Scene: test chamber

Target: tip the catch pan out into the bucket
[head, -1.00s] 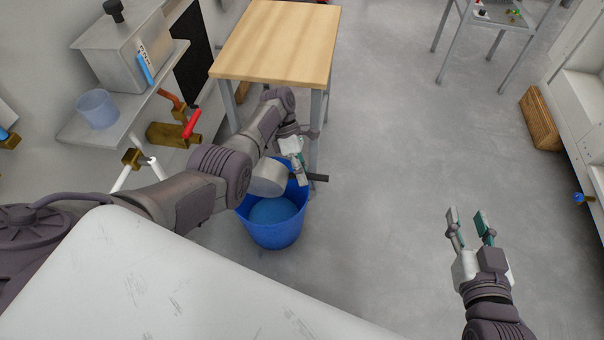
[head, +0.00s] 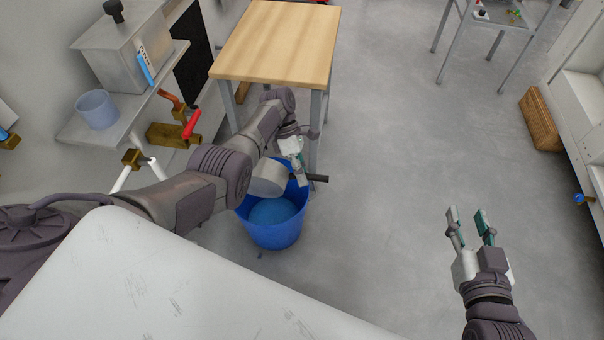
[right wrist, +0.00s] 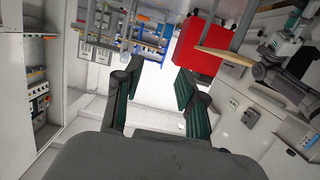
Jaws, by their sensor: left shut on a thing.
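The blue bucket (head: 272,236) stands on the floor in the head view, with a blue surface inside. My left gripper (head: 301,178) is above the bucket's right rim, shut on the dark handle (head: 318,178) of the catch pan. A pale grey round body (head: 267,178) over the bucket's mouth looks like the pan, turned on its side. Its opening and contents are hidden from me. My right gripper (head: 467,214) is open and empty over the floor at the right; its two fingers also show apart in the right wrist view (right wrist: 154,82).
A wooden-topped table (head: 277,42) stands just behind the bucket. At left, a wall shelf (head: 120,122) bears a grey tank (head: 110,62) and a clear tub (head: 97,108), with a red-handled brass valve (head: 180,134) alongside. The floor at centre right is clear.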

